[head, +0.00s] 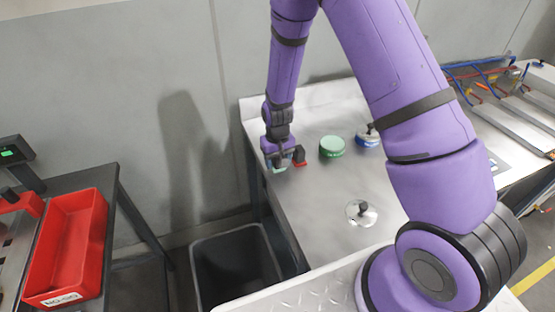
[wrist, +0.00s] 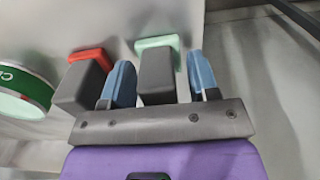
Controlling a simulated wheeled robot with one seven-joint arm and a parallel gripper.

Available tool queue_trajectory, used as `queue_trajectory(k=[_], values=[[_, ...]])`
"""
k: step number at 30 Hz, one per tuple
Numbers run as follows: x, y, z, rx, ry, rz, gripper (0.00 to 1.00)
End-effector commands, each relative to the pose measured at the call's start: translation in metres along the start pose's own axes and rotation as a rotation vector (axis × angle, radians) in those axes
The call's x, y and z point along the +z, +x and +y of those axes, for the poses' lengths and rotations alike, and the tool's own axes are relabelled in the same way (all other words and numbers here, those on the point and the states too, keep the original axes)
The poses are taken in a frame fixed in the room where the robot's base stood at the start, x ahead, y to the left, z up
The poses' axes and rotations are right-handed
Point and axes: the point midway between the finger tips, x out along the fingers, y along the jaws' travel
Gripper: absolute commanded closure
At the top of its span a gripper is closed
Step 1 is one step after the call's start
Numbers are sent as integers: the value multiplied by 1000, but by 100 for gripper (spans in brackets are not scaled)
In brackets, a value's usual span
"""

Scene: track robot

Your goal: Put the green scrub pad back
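The green scrub pad (wrist: 157,42) is pale mint green under a dark grey block handle (wrist: 158,77). It is at the far left corner of the steel worktop, and in the head view its pad (head: 279,170) shows just below my gripper (head: 280,155), which hides most of it. In the wrist view my gripper (wrist: 160,82) has its two blue fingers on either side of the handle. A gap shows at the right finger; the left finger is very close to the handle, and I cannot tell whether it touches.
A red pad (head: 300,163) with a dark handle sits just beside my gripper. A green-banded round container (head: 332,147) and a blue one (head: 367,139) stand farther right. A round metal piece with a knob (head: 361,212) lies nearer. A grey bin (head: 238,265) and red tray (head: 70,245) are left.

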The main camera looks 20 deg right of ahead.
Motion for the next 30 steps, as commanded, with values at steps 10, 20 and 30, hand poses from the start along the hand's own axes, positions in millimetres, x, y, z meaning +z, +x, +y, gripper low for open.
queue_trajectory(k=[10,20,30], values=[[-1,-9,0,0,0,3,45],[-1,-65,0,0,-2,5,45],[0,-115,0,0,0,2,45]])
